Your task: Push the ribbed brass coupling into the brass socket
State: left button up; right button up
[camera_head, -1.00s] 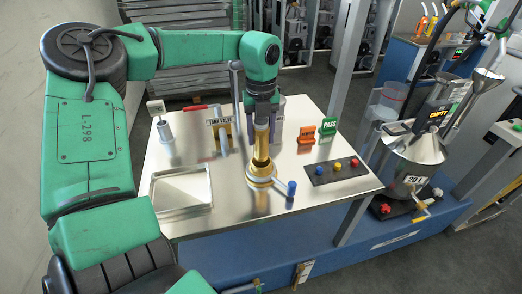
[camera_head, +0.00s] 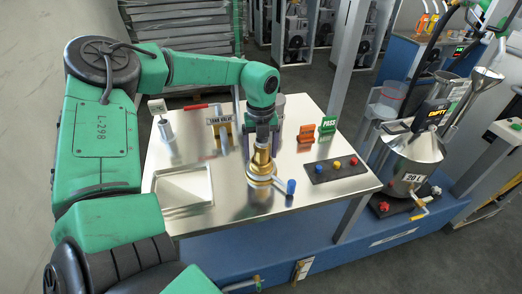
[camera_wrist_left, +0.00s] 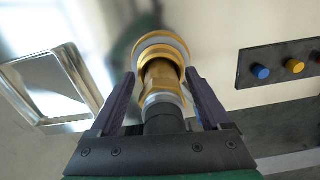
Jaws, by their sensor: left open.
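The ribbed brass coupling (camera_head: 262,158) stands upright at the brass socket (camera_head: 260,180) on the metal table; the head view does not show how deep it sits. In the left wrist view the coupling (camera_wrist_left: 161,76) lies in line with the round socket (camera_wrist_left: 163,47), its grey end toward my palm. My left gripper (camera_head: 262,143) is directly above, pointing down. In the wrist view its dark fingers (camera_wrist_left: 160,84) are spread on both sides of the coupling, with gaps, and the palm is close to the coupling's rear end. My right gripper is not in view.
A blue-tipped lever (camera_head: 290,187) sticks out right of the socket. A button panel (camera_head: 337,171) lies to the right and an empty tray (camera_head: 207,190) to the left. A "TANK VALVE" sign (camera_head: 219,120) and a green PASS sign (camera_head: 327,126) stand behind.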

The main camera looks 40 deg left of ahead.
pick_arm(q)
notch_tip(320, 180, up, 12)
jog(key=shift+s+d+r+b, duration=0.1)
jog(key=shift+d+r+b, duration=0.05)
jog(key=shift+b, duration=0.55)
